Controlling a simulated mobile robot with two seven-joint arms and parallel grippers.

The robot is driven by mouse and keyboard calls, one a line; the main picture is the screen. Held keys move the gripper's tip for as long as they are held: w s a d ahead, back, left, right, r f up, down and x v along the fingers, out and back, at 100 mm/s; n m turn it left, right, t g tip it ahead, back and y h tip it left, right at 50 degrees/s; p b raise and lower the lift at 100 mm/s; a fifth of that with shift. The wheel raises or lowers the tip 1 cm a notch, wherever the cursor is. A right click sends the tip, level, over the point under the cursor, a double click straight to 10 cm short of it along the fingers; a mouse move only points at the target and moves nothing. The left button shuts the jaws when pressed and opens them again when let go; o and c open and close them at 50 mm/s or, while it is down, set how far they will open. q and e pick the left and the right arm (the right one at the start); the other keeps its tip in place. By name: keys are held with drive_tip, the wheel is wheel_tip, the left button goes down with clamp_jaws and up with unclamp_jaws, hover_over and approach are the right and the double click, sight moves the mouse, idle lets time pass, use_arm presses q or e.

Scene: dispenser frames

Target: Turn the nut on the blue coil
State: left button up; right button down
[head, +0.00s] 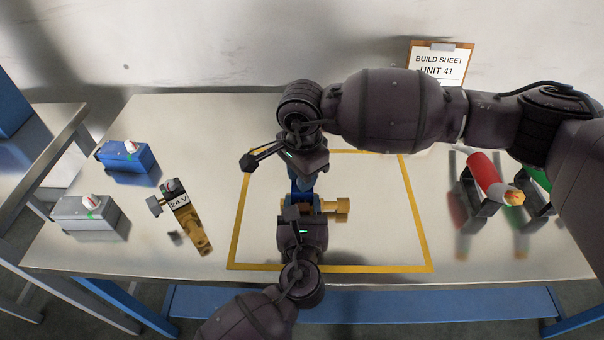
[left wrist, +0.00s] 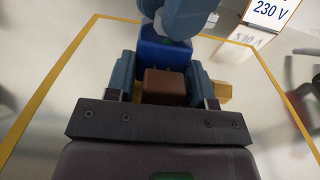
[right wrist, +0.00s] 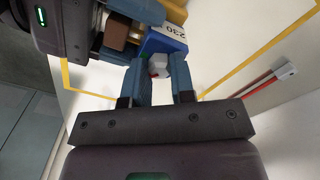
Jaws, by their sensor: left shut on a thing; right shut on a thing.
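The blue coil (left wrist: 165,52) sits on a brass valve (head: 342,210) inside the yellow-outlined area; it also shows in the right wrist view (right wrist: 157,43) with a "230" label. My left gripper (head: 300,212) is shut on the valve's body, with a brown block (left wrist: 164,86) showing between its fingers in the left wrist view. My right gripper (head: 302,172) is above it, shut on the pale nut (right wrist: 158,67) at the coil's end. In the head view the grippers hide most of the coil and the nut.
A 24 V valve (head: 187,220) lies left of the yellow outline. A blue box (head: 130,163) and a grey box (head: 86,219) stand further left. A red cylinder (head: 482,172) rests on a dark stand at the right. A build sheet (head: 438,66) is at the back.

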drive_tip(key=m, duration=0.5)
drive_tip(key=shift+m, duration=2.5)
drive_tip(key=c, duration=1)
unclamp_jaws()
drive_tip(key=shift+o, duration=0.2)
wheel_tip(320, 180, up, 12)
use_arm(q)
drive_tip(key=o, duration=1.3)
